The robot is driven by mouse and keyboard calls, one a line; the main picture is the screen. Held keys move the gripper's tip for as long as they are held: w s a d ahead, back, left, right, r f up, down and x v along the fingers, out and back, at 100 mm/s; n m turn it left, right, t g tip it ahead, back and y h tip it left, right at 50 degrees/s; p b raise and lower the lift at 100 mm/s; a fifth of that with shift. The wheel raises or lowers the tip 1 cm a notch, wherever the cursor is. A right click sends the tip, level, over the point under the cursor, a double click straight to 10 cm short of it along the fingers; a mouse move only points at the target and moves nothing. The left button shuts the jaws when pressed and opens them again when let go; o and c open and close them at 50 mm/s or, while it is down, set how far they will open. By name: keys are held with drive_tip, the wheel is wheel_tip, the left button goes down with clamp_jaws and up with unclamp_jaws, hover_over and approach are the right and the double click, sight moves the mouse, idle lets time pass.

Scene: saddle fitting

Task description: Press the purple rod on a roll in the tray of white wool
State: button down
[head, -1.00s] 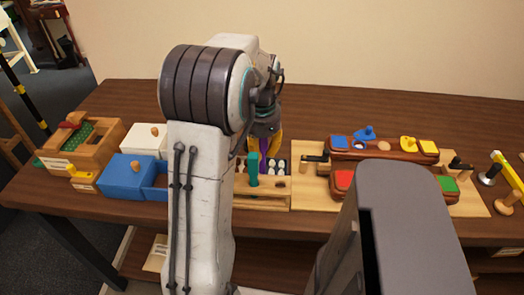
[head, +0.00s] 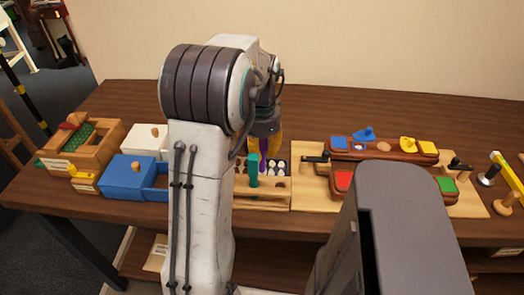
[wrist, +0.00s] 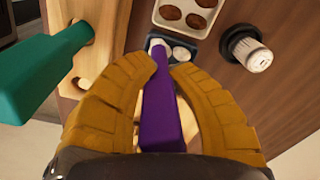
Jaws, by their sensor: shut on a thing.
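My gripper (wrist: 165,68) is shut on the purple rod (wrist: 164,115) in the wrist view, with a yellow finger on either side of it. The rod's far end has a pale tip, which overlaps the left part of a small dark tray with white rolls (wrist: 182,53). I cannot tell whether the tip touches a roll. The fingers hide part of this tray. In the head view my gripper (head: 265,142) points down over the trays. Only a sliver of the purple rod (head: 263,161) shows there, behind a teal rod.
The teal rod (wrist: 45,75) stands in a wooden rack (wrist: 100,45) left of my gripper. A cream tray of brown rolls (wrist: 186,14) lies beyond the dark tray. A black-based white jar (wrist: 247,48) stands to the right. A blue box (head: 128,177) sits left in the head view.

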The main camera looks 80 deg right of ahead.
drive_tip(key=shift+r+p, duration=2.75)
drive_tip(key=shift+r, duration=0.65)
drive_tip(key=shift+s, duration=0.1)
